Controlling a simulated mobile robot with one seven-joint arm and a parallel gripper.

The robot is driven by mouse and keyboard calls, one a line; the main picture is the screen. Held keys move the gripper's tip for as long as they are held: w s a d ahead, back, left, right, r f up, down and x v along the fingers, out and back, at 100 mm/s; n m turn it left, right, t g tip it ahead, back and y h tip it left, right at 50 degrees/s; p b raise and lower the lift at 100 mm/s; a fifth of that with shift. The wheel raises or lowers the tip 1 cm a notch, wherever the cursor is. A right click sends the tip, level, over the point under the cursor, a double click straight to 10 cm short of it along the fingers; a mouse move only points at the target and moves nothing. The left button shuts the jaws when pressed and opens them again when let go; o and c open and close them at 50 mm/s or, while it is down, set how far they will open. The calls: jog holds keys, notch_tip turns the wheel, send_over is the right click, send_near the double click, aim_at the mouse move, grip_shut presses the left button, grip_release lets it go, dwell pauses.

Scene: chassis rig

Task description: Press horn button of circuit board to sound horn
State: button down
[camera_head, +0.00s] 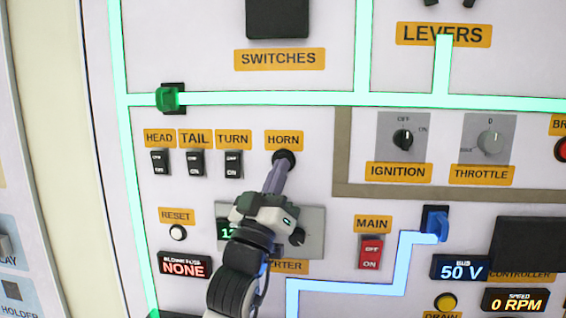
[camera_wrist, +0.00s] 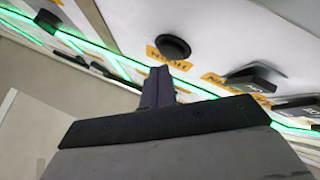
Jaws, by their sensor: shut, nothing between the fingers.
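The horn button (camera_head: 284,157) is a round black button below the orange HORN label (camera_head: 284,140) on the white panel. It also shows in the wrist view (camera_wrist: 173,46), with the HORN label upside down under it. My gripper (camera_head: 279,167) is shut and empty, its fingers pointing up at the panel. In the head view the fingertips overlap the lower edge of the button. In the wrist view the fingertips (camera_wrist: 157,72) appear just below and left of the button. I cannot tell whether they touch it.
HEAD, TAIL and TURN rocker switches (camera_head: 196,163) stand left of the horn button. A converter panel (camera_head: 313,235) is partly hidden behind my gripper. The red MAIN switch (camera_head: 371,252), ignition knob (camera_head: 403,139) and throttle knob (camera_head: 490,141) are to the right. A lit green strip (camera_head: 270,99) runs above.

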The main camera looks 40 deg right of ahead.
jog(key=shift+w+d, duration=0.1)
jog(key=shift+w+d, duration=0.2)
jog(key=shift+d, duration=0.05)
jog(key=shift+w+d, duration=0.3)
dwell(0.8)
jog(key=shift+s+a, duration=0.6)
dwell(0.4)
jog(key=shift+s+a, duration=0.8)
jog(key=shift+a, duration=0.2)
jog(key=shift+s+a, duration=0.8)
jog(key=shift+a, duration=0.15)
